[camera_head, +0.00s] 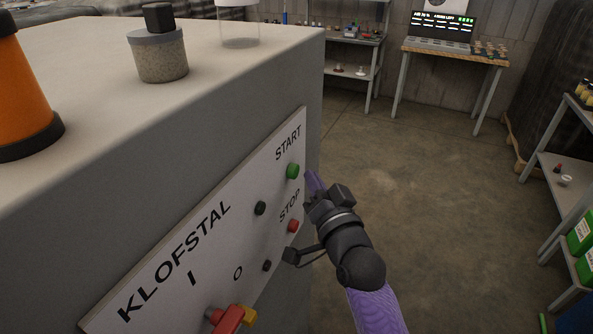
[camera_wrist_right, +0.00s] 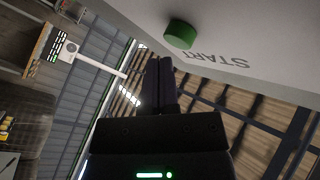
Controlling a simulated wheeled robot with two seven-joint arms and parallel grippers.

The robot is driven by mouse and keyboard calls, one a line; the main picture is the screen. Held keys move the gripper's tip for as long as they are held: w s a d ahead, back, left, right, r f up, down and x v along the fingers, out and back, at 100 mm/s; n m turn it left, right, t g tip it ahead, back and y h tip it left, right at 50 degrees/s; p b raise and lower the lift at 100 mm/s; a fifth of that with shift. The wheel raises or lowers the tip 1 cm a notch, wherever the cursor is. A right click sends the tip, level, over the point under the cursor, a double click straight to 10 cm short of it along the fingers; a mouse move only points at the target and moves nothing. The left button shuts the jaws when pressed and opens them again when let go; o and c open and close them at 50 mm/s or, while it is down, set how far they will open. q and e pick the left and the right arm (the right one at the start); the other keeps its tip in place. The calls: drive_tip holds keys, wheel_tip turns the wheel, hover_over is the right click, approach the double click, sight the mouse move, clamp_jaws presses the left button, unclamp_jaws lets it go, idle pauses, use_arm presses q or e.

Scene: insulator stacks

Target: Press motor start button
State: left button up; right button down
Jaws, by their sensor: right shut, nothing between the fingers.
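The green START button (camera_head: 292,171) sits on the white KLOFSTAL panel (camera_head: 150,270) on the front of a grey cabinet. It also shows in the right wrist view (camera_wrist_right: 180,34), near the top, beside the upside-down START label. My right gripper (camera_head: 312,178) is just right of the green button in the head view, apart from it. In the right wrist view its fingers (camera_wrist_right: 158,66) are together and empty, below the button in the picture. The red STOP button (camera_head: 293,226) is below the green one. My left gripper is not in view.
A red and yellow switch handle (camera_head: 230,318) juts out at the panel's bottom. Two dark knobs sit on the panel. An orange object (camera_head: 22,95) and a jar (camera_head: 158,55) stand on the cabinet. Shelves (camera_head: 570,190) stand at right. The floor (camera_head: 440,170) between is clear.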

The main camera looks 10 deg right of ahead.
idle(0.7)
drive_tip(key=shift+w+a, duration=0.25)
drive_tip(key=shift+a, duration=0.15)
drive_tip(key=shift+w+a, duration=0.25)
drive_tip(key=shift+a, duration=0.15)
idle(0.7)
idle(0.3)
drive_tip(key=shift+s+d+p, duration=0.45)
drive_tip(key=shift+d+p, duration=0.15)
drive_tip(key=shift+d, duration=0.15)
drive_tip(key=shift+s+d+p, duration=0.4)
drive_tip(key=shift+s+d, duration=0.35)
drive_tip(key=shift+d, duration=0.3)
drive_tip(key=shift+s+d+p, duration=0.35)
drive_tip(key=shift+s+d, duration=0.35)
drive_tip(key=shift+d, duration=0.3)
